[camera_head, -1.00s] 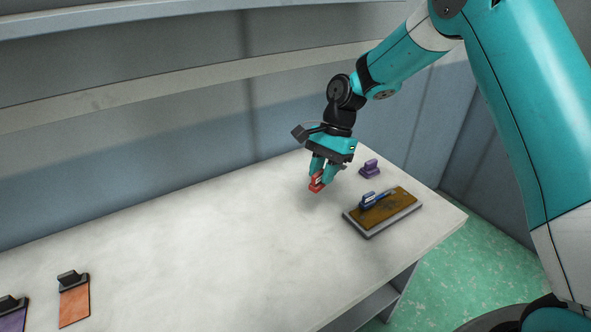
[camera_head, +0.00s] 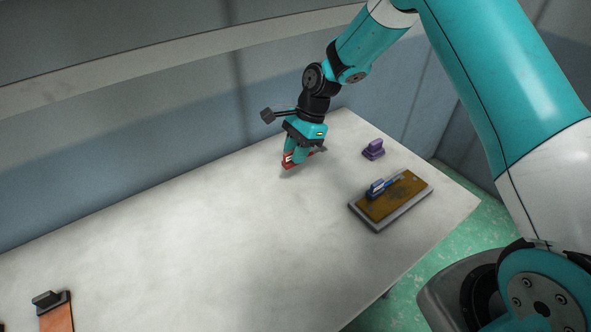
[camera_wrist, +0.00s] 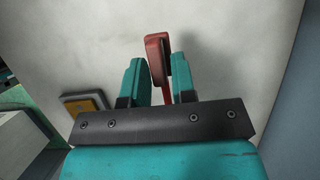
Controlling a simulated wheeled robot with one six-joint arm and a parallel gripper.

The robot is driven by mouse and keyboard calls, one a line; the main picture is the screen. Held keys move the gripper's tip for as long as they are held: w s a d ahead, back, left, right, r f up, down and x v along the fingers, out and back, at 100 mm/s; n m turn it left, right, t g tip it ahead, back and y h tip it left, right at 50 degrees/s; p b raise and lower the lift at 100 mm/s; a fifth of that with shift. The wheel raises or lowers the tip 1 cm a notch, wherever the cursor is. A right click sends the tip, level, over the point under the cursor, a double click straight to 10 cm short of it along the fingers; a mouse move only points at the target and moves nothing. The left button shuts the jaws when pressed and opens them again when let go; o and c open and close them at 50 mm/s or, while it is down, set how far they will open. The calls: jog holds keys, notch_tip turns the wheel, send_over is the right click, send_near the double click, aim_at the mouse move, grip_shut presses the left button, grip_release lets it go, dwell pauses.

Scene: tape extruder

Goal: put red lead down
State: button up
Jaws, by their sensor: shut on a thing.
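The red lead (camera_head: 287,163) is held in my gripper (camera_head: 296,157) at the back of the white table, close over its surface. I cannot tell whether it touches the table. In the wrist view the red lead (camera_wrist: 158,52) stands out between the two teal fingers of my gripper (camera_wrist: 152,75), which are shut on it.
A brown-topped board (camera_head: 405,195) with a blue-handled tool (camera_head: 377,187) on it lies at the right. A purple piece (camera_head: 373,149) stands behind it. An orange swatch with a black clip (camera_head: 57,316) is at the front left. The table's middle (camera_head: 210,240) is clear.

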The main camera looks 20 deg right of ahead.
aim_at(291, 185)
jog(key=shift+f+p, duration=0.3)
jog(key=shift+f, duration=3.2)
jog(key=shift+f, duration=0.1)
jog(key=shift+f, duration=0.1)
jog(key=o, duration=0.9)
